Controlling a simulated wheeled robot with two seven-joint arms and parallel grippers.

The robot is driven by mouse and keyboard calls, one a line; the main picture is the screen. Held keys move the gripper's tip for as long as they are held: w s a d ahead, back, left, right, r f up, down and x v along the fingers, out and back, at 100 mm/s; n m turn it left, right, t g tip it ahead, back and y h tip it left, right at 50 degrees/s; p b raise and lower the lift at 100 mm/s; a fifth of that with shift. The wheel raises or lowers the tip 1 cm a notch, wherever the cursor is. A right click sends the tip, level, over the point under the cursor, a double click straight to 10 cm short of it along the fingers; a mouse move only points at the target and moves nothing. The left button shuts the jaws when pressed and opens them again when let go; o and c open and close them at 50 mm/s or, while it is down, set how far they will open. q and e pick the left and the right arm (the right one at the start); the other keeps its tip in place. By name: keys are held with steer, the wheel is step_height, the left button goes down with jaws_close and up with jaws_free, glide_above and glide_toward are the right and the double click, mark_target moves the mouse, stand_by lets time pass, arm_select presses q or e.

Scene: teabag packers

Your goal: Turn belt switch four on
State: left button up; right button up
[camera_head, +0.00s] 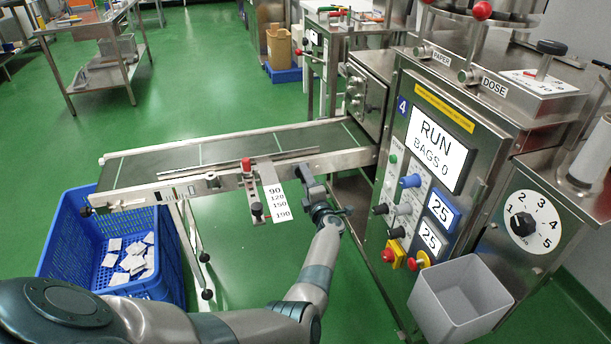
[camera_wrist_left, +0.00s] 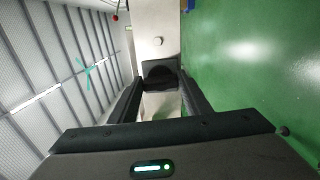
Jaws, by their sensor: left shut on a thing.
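The packing machine (camera_head: 395,150) marked 4 stands at the right, with its display (camera_head: 437,144) reading RUN, BAGS 0. Its conveyor belt (camera_head: 225,152) runs to the left. My left gripper (camera_head: 306,178) is at the near side of the belt frame, close to the machine. In the left wrist view its fingers are closed around a dark knob-like part (camera_wrist_left: 160,72) on a pale metal face (camera_wrist_left: 157,25). I take this part to be the belt switch, but its marking and position are hidden. My right gripper is not in view.
A blue crate (camera_head: 62,232) with several white teabags stands under the belt's left end. A scale plate (camera_head: 276,199) with a black knob (camera_head: 257,209) hangs left of my gripper. A grey bin (camera_head: 462,300) is at the machine's front. Green floor (camera_head: 225,75) behind is free.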

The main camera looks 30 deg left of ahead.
arm_select(q)
steer(key=shift+m, duration=0.4)
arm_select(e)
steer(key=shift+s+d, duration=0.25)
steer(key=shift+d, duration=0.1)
arm_select(q)
steer(key=o, duration=1)
steer(key=shift+o, duration=0.2)
steer(key=shift+d, duration=0.1)
